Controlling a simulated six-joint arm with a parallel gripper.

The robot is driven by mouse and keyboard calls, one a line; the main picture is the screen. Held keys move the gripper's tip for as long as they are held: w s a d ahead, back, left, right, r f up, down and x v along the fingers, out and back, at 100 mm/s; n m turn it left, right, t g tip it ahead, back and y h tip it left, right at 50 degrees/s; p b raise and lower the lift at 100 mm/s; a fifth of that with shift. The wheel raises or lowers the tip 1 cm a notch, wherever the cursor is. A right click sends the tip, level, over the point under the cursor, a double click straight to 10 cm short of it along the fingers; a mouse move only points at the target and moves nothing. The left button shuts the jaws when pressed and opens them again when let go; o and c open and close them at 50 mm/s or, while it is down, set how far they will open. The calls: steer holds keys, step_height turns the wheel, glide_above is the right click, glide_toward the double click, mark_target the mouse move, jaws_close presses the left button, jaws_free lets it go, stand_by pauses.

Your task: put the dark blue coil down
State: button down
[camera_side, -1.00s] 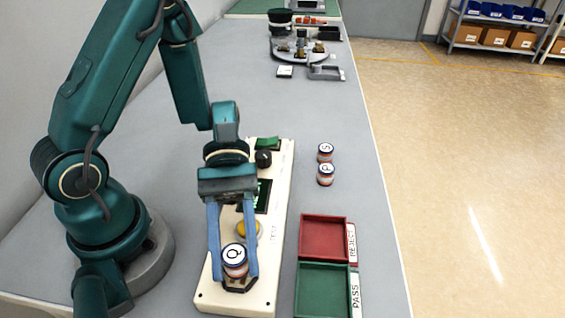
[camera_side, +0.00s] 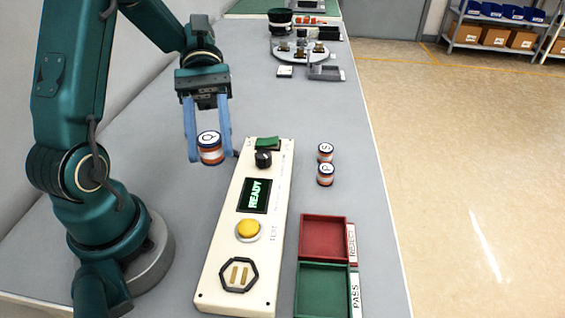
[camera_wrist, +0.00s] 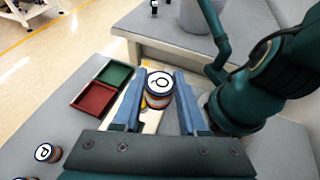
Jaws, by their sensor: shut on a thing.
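The coil marked Q (camera_side: 210,150) has a white top with a dark blue rim and an orange-and-white banded body. My gripper (camera_side: 211,157) is shut on it, with one blue finger on each side. It hangs upright, left of the tester's far end in the side view. The coil (camera_wrist: 158,88) also shows between the fingers in the wrist view. Two similar coils, marked S (camera_side: 325,152) and P (camera_side: 325,174), stand on the table to the right. I cannot tell the coils apart by colour.
The white tester (camera_side: 217,258) has a READY screen (camera_side: 255,195), a yellow button (camera_side: 248,230) and an empty hexagonal nest (camera_side: 239,274). An empty red REJECT tray (camera_side: 325,218) and an empty green PASS tray (camera_side: 323,266) lie right of it. The table behind is mostly clear.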

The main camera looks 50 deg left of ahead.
steer(key=w+a+r+n+t+y, duration=0.1)
steer(key=w+a+r+n+t, duration=0.1)
steer(key=w+n+t, duration=0.4)
steer(key=w+a+r+n+t, duration=0.2)
steer(key=w+n+t, duration=0.3)
steer(key=n+t, duration=0.25)
steer(key=w+a+n+t+y, duration=0.45)
steer(key=w+a, duration=0.25)
steer(key=a, duration=0.5)
steer(key=w+a+f+n+y, duration=0.1)
steer(key=a+n+y, duration=0.15)
steer(key=a, duration=0.55)
steer(key=w+a+f+n+t+y, duration=0.1)
steer(key=a+f+n+y, duration=0.15)
steer(key=a, duration=0.55)
steer(key=w+a+n+y, duration=0.15)
steer(key=a+y, duration=0.25)
steer(key=a, duration=0.4)
steer(key=n+y, duration=0.1)
steer(key=n, duration=0.1)
glide_above(247, 93)
step_height(247, 93, down, 12)
steer(key=shift+w, duration=0.15)
steer(key=shift+f, duration=1.95)
steer(key=shift+f, duration=0.15)
